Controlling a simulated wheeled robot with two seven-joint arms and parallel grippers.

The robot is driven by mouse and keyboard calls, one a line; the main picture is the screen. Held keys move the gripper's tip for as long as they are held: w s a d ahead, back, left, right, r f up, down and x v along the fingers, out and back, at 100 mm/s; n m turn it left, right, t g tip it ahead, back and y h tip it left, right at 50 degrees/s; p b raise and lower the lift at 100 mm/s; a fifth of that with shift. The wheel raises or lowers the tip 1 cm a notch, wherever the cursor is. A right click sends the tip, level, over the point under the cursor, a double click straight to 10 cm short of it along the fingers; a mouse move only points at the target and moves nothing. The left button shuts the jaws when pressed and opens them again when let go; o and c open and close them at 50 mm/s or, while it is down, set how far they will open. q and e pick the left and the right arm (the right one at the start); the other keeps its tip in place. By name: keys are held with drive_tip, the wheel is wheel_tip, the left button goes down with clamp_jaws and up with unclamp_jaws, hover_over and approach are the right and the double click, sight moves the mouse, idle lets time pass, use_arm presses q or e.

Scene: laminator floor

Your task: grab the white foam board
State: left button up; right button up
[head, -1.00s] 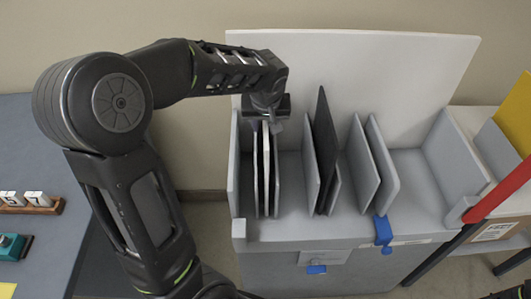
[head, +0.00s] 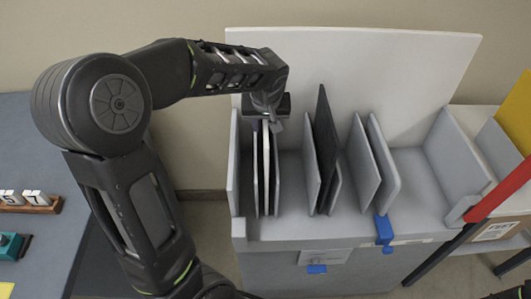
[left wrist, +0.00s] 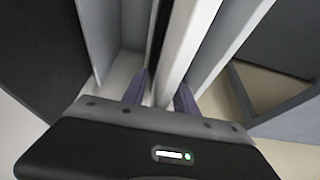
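The white foam board (head: 266,165) stands upright in the leftmost slot of the grey rack, between thin grey dividers. My left gripper (head: 267,122) reaches down over this slot from above. In the left wrist view, the white board (left wrist: 188,45) runs between the two purplish fingers of my left gripper (left wrist: 161,92). A dark strip shows between the left finger and the board, so the fingers look apart around it rather than closed. The fingertips are partly hidden in the head view.
The grey rack (head: 285,232) has a tall white back panel (head: 380,75). A black board (head: 325,140) and more grey dividers (head: 383,165) stand to the right. A blue clip (head: 384,232) hangs on the front edge. A red bar (head: 500,192) lies at the right.

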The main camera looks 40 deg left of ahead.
use_arm(q)
drive_tip(key=shift+c, duration=0.5)
drive_tip(key=shift+f, duration=0.1)
clamp_jaws()
idle(1.1)
